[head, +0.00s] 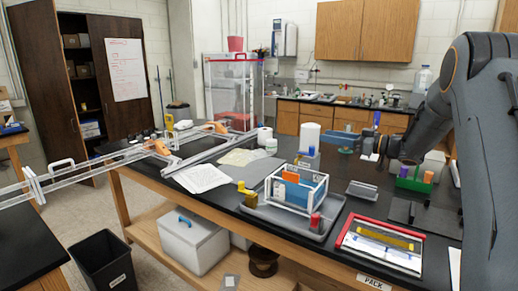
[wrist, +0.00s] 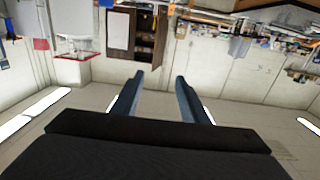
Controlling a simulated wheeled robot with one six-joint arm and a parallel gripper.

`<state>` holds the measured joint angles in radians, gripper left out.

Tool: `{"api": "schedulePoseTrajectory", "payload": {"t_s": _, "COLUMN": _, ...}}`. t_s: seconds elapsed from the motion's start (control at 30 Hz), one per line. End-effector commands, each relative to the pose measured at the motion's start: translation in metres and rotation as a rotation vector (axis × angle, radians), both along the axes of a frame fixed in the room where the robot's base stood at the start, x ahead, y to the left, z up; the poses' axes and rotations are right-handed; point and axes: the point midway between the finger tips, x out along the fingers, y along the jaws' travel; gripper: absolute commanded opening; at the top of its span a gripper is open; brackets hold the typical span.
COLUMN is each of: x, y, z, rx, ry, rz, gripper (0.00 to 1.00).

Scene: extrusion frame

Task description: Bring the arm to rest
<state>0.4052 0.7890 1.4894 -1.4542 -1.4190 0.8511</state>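My arm reaches in from the right of the head view, with its dark wrist above the back right part of the black table (head: 222,186). My gripper (head: 335,141) points left there, with blue fingers. In the wrist view my gripper (wrist: 158,76) shows two blue fingers standing apart with nothing between them. That view is upside down and looks out at the room. A white extrusion frame (head: 325,189) stands on a grey tray (head: 262,214), well below and in front of my gripper. An orange piece and a blue piece are inside the frame.
A white cylinder (head: 310,137) stands close to my gripper's left. A green block holder (head: 413,185) is at the right. A red-edged tray (head: 345,229) lies at the front right. Papers (head: 201,178) and a clear rail structure (head: 100,167) are at the left. Air above the table's middle is free.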

Motion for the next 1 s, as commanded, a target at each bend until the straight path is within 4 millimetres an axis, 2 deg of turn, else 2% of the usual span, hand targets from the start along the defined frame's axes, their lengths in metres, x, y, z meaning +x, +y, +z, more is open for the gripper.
{"api": "schedulePoseTrajectory", "payload": {"t_s": 0.33, "x": 0.03, "y": 0.01, "z": -0.013, "rx": -0.077, "ry": 0.024, "rz": -0.308, "gripper": 0.4}}
{"api": "schedulePoseTrajectory", "payload": {"t_s": 0.43, "x": 0.032, "y": 0.007, "z": -0.028, "rx": -0.125, "ry": 0.071, "rz": -0.45, "gripper": 0.4}}
{"api": "schedulePoseTrajectory", "payload": {"t_s": 0.53, "x": 0.02, "y": 0.002, "z": -0.055, "rx": -0.193, "ry": 0.16, "rz": -0.598, "gripper": 0.4}}
{"api": "schedulePoseTrajectory", "payload": {"t_s": 0.67, "x": -0.017, "y": -0.005, "z": -0.1, "rx": -0.295, "ry": 0.318, "rz": -0.759, "gripper": 0.4}}
{"api": "schedulePoseTrajectory", "payload": {"t_s": 0.8, "x": -0.083, "y": -0.006, "z": -0.153, "rx": -0.41, "ry": 0.531, "rz": -0.869, "gripper": 0.4}}
{"api": "schedulePoseTrajectory", "payload": {"t_s": 0.87, "x": -0.113, "y": -0.004, "z": -0.173, "rx": -0.454, "ry": 0.62, "rz": -0.894, "gripper": 0.4}}
{"api": "schedulePoseTrajectory", "payload": {"t_s": 1.0, "x": -0.188, "y": 0.005, "z": -0.215, "rx": -0.543, "ry": 0.822, "rz": -0.915, "gripper": 0.4}}
